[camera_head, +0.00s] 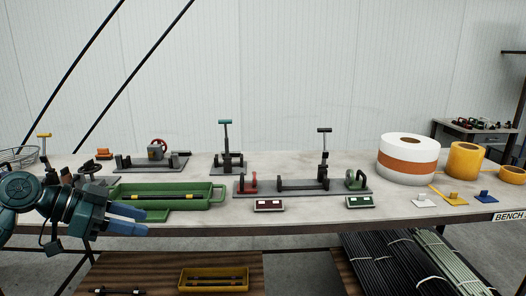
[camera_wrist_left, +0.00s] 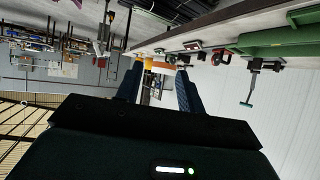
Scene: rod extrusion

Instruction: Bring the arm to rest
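My left gripper (camera_head: 130,219) comes in from the left in the head view, with its blue fingers pointing right at the bench's front edge, in front of the green tray (camera_head: 216,192). In the left wrist view my left gripper (camera_wrist_left: 158,88) has its two fingers apart, and no object shows between them. My right arm and right gripper are not in view.
The workbench (camera_head: 300,214) holds the green tray with a rod, a grey fixture plate (camera_head: 300,190) with a clamp, and a white roll with an orange band (camera_head: 409,160). A yellow bin (camera_head: 214,280) and bundled rods (camera_head: 385,262) lie below. Space before the bench looks clear.

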